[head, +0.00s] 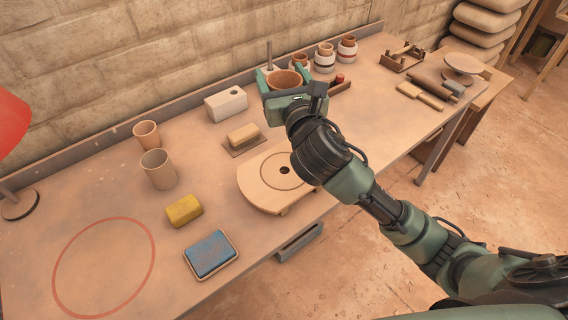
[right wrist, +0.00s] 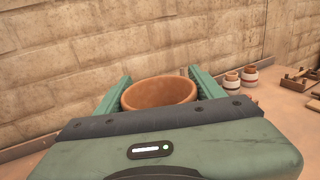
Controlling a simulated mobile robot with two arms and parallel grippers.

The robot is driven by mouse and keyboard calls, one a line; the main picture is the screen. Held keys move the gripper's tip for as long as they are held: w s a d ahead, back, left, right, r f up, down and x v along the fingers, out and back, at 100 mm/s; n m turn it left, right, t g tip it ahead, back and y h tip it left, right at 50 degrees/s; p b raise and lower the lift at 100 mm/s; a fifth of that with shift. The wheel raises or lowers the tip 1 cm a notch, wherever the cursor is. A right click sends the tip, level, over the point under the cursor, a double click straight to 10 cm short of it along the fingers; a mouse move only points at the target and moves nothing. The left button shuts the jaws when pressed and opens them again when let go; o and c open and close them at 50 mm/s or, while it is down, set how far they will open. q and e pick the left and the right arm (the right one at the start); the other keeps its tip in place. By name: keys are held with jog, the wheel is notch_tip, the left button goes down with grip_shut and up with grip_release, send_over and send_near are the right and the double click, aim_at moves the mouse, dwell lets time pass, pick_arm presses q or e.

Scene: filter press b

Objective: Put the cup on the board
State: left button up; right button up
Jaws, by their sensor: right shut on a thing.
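My right gripper (head: 287,76) is shut on a terracotta cup (head: 284,83), its fingers on either side of it. The cup looks upright and its rim shows; its lower part is hidden by the gripper. In the right wrist view the cup (right wrist: 160,92) sits between the two green fingers. The round pale wooden board (head: 262,188), with a dark hole near its middle, lies nearer the table's front edge, and nothing rests on it. My right forearm covers part of its right side. The held cup is behind the board, towards the wall. My left gripper is not in view.
Two clay cups (head: 158,170) stand at the left. A yellow sponge (head: 184,210), a blue pad (head: 211,254), a white block (head: 226,104) and a wooden block (head: 243,134) lie around the board. Banded jars (head: 324,58) stand at the back. A red circle marks clear table at front left.

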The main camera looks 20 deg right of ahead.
jog(key=shift+f+b, duration=2.3)
jog(key=shift+f, duration=7.45)
jog(key=shift+f, duration=0.1)
jog(key=o, duration=1.5)
jog(key=shift+s, duration=0.1)
jog(key=s, duration=0.8)
jog(key=s+b, duration=0.1)
jog(key=s, duration=0.3)
jog(key=shift+a, duration=0.25)
jog(key=shift+w, duration=0.1)
